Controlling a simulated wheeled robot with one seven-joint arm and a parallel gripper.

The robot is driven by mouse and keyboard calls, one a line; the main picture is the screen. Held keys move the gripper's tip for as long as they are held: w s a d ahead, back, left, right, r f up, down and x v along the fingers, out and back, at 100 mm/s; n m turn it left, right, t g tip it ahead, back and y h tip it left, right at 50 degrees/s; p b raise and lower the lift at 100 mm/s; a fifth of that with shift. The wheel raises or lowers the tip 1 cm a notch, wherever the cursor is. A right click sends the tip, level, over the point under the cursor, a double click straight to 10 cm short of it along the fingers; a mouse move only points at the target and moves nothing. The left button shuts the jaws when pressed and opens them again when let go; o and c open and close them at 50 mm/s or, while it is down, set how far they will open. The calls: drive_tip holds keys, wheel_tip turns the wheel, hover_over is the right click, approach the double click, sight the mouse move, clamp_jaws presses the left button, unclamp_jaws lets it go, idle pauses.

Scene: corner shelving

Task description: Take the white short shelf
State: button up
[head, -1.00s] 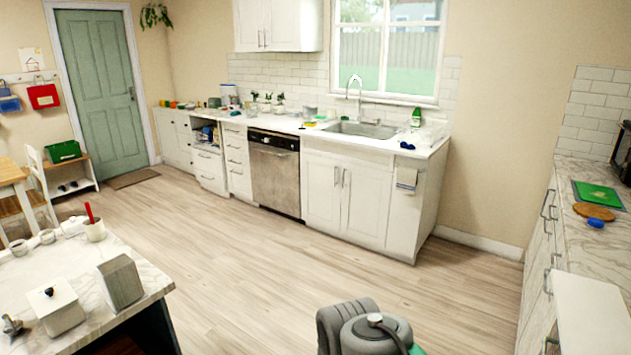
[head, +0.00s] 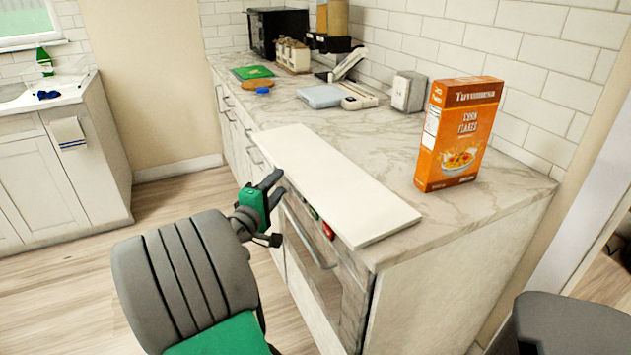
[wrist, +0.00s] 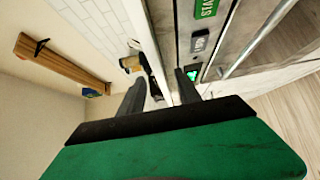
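The white short shelf (head: 335,185) is a flat white board lying on the marble counter in the head view, along its front edge and overhanging it slightly. My gripper (head: 277,187) is at the board's front long edge, in front of the oven. In the wrist view my gripper's two dark fingers (wrist: 160,92) stand apart. The board's thin white edge (wrist: 150,45) runs into the gap between them. I cannot tell whether either finger touches the board.
An orange cereal box (head: 458,133) stands upright on the counter behind the board. The oven front and handle (head: 308,235) lie below my gripper. Further back are a napkin holder (head: 409,91), a grey-blue scale-like item (head: 325,96) and a green cutting board (head: 253,72). Floor at left is clear.

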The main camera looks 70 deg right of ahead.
sight(287, 169)
drive_tip(key=d, duration=0.6)
drive_tip(key=shift+s+d+r, duration=0.15)
drive_tip(key=shift+d, duration=0.1)
drive_tip(key=shift+c, duration=0.3)
clamp_jaws()
idle(0.6)
drive_tip(key=shift+r, duration=0.15)
